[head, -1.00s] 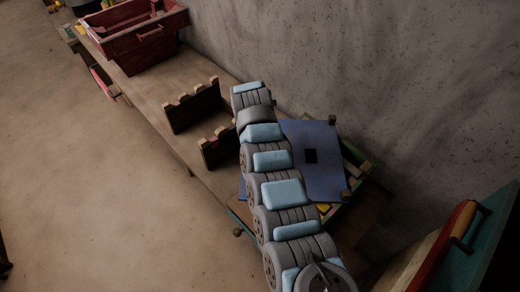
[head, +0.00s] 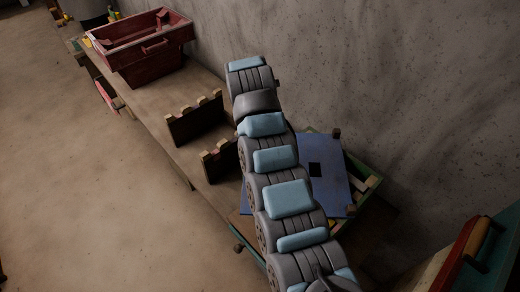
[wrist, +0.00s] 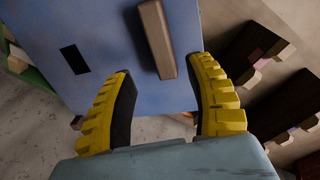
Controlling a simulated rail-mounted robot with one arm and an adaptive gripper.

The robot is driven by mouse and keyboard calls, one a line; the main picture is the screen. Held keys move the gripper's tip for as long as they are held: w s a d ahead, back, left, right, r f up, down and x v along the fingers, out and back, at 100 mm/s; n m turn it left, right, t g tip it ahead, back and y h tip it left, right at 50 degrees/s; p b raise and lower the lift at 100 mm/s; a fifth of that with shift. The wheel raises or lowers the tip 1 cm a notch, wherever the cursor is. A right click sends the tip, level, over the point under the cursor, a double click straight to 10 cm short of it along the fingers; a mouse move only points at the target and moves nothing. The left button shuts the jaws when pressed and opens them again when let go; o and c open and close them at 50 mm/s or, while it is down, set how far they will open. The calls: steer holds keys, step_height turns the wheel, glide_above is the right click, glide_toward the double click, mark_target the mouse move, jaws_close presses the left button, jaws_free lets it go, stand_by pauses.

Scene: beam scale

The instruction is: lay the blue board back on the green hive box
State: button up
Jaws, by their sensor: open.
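The blue board (head: 322,178) lies on the green hive box (head: 372,186), turned askew so that part of the box rim shows past its right side. It has a dark rectangular opening and a wooden bar handle, which shows in the wrist view (wrist: 157,38). My arm covers the board's left part in the head view, and the gripper's fingers are hidden there. In the wrist view, my gripper (wrist: 163,70) is open, with yellow ridged fingers on either side of the handle's near end. Nothing is held; I cannot tell the height above the board.
Two dark wooden racks with notched tops, one farther (head: 196,118) and one nearer (head: 219,160), stand on the bench left of my arm. A red crate (head: 140,50) sits at the bench's far end. A concrete wall (head: 380,70) bounds the right side.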

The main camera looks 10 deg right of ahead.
steer(key=shift+a+r, duration=0.15)
steer(key=shift+r, duration=0.9)
